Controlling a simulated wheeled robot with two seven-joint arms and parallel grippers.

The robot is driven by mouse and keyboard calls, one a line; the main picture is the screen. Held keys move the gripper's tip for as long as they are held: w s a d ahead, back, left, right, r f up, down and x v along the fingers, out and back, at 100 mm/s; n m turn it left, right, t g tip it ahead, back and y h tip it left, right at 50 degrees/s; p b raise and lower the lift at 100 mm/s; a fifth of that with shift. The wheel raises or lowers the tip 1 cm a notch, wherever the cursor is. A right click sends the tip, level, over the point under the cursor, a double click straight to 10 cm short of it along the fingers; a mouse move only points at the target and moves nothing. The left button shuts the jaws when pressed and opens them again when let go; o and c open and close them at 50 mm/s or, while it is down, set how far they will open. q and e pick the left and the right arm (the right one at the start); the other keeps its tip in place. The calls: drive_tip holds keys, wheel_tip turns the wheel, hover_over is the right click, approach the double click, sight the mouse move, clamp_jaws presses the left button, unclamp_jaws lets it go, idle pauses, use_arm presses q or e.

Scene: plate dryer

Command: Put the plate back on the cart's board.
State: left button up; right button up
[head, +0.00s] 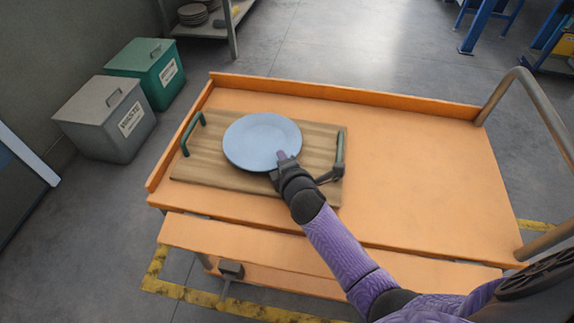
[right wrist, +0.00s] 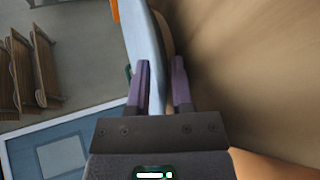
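The light blue plate (head: 258,139) is over the middle of the wooden board (head: 212,182) and looks flat or nearly flat on it. The board has a green handle (head: 192,134) at each end and lies on the left part of the orange cart. My right gripper (head: 279,164) is at the plate's near right edge. In the right wrist view, the plate's rim (right wrist: 146,40) passes between the two purple fingers (right wrist: 161,62). A small gap shows beside the right finger, so the gripper looks open around the rim. Part of the rim is hidden by it. My left gripper is out of view.
The orange cart top (head: 430,165) is clear on its right side, with a raised back edge and a metal push handle (head: 525,90) at right. A grey bin (head: 103,118) and a green bin (head: 147,72) stand on the floor at left. A shelf with stacked plates (head: 193,14) is behind.

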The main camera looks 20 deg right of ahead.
drive_tip(key=p+v, duration=0.4)
drive_tip(key=v, duration=0.7)
drive_tip(key=shift+s+a+r+p, duration=0.1)
drive_tip(key=shift+s+r+p, duration=0.15)
drive_tip(key=shift+p, duration=0.15)
drive_tip(key=shift+s, duration=0.15)
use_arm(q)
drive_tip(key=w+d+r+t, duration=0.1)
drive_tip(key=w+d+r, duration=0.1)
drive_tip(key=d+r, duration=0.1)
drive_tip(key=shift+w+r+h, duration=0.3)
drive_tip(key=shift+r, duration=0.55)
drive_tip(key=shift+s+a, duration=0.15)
